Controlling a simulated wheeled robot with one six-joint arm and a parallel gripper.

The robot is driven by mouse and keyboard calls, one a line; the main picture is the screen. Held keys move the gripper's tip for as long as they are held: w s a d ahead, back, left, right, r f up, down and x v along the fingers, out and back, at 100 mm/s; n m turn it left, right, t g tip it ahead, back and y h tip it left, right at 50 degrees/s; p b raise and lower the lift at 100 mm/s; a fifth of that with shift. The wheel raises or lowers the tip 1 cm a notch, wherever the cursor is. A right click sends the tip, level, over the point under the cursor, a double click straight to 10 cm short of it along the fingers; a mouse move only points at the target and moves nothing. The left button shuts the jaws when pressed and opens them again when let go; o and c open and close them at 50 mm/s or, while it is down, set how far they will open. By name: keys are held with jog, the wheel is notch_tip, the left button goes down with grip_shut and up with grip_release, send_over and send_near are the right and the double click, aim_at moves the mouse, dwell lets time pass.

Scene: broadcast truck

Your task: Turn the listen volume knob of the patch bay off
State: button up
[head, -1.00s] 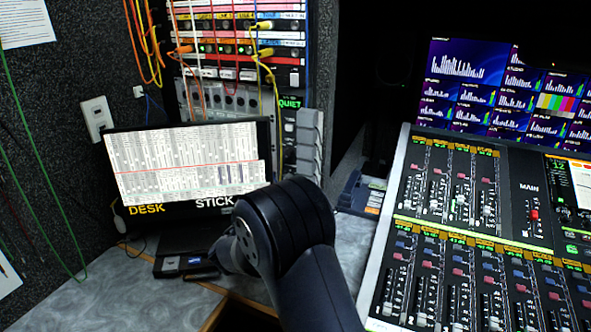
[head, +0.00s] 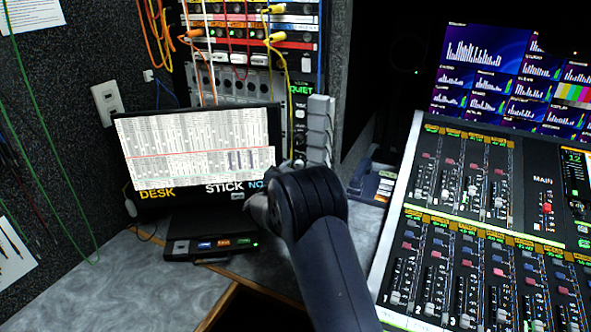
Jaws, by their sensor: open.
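The patch bay (head: 248,42) stands at the back, a rack with coloured strips, plugs and hanging cables. A grey panel with several round dark fittings (head: 228,84) sits low in it. A narrow dark panel (head: 299,115) with small round controls is below a green "QUIET" display (head: 300,88). I cannot tell which control is the listen volume knob, nor its setting. My dark arm rises from the bottom, and its wrist is in front of the monitor's lower right corner, apart from the rack in the picture.
A monitor (head: 150,207) reading "DESK" and "STICK" stands before the rack's lower part, with a dark box (head: 190,246) below it. A mixing console (head: 420,190) fills the right. Cables hang at left and across the rack. Bare grey desk (head: 120,285) lies at front left.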

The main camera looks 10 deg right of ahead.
jog(key=shift+c, duration=0.3)
jog(key=c, duration=0.9)
jog(key=shift+r+p, duration=0.1)
jog(key=shift+p, duration=0.25)
